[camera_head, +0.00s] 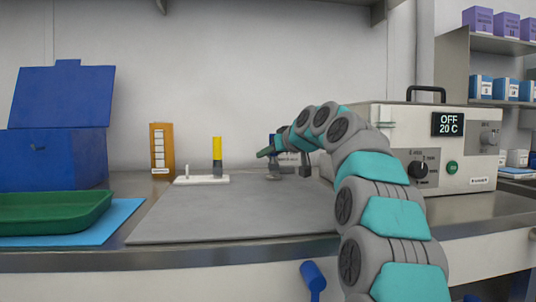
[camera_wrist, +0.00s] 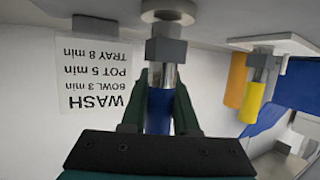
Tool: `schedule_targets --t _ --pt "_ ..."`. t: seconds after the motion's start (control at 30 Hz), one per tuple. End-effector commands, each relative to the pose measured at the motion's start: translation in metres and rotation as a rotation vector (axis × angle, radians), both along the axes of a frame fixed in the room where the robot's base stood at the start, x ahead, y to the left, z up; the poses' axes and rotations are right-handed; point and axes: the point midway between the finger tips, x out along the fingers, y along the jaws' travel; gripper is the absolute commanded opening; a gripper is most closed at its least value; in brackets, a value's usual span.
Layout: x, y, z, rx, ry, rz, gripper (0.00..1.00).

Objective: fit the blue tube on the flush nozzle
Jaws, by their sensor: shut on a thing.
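The blue tube (camera_wrist: 158,112) is between the two fingers of my gripper (camera_wrist: 160,98), which is shut on it. The flush nozzle (camera_wrist: 165,50) shows in the wrist view as a dark grey block with a shiny metal stem, on a round pale base. The tube is in line with the stem, and its end meets the metal. I cannot tell how far the tube reaches over it. In the head view my gripper (camera_head: 268,152) is at the back of the grey mat, and the nozzle's foot (camera_head: 273,176) shows below it. The tube is mostly hidden there.
A yellow tube (camera_head: 217,150) stands on a white plate (camera_head: 202,180) to the left. A green tray (camera_head: 50,214) lies front left. A control unit (camera_head: 455,175) stands right. The grey mat's (camera_head: 230,215) front is clear.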

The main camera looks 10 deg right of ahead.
Motion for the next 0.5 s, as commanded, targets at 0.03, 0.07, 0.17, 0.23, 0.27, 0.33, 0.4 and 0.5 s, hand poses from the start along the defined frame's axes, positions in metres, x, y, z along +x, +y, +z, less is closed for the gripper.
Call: schedule_targets --t 0.03,0.07,0.17,0.23,0.27,0.33,0.4,0.5 --pt "0.0000 0.0001 -0.0011 0.000 0.000 0.000 0.00" --pt "-0.0001 0.0001 -0.0009 0.000 0.000 0.000 0.00" --pt "-0.0001 0.0000 -0.0006 0.000 0.000 0.000 0.00" --pt "-0.0001 0.0001 -0.0005 0.000 0.000 0.000 0.00" --pt "-0.0001 0.0001 -0.0006 0.000 0.000 0.000 0.00" --pt "-0.0001 0.0001 -0.0006 0.000 0.000 0.000 0.00" --pt "-0.0001 0.0001 -0.0006 0.000 0.000 0.000 0.33" --pt "0.0000 0.0001 -0.0008 0.000 0.000 0.000 0.44"
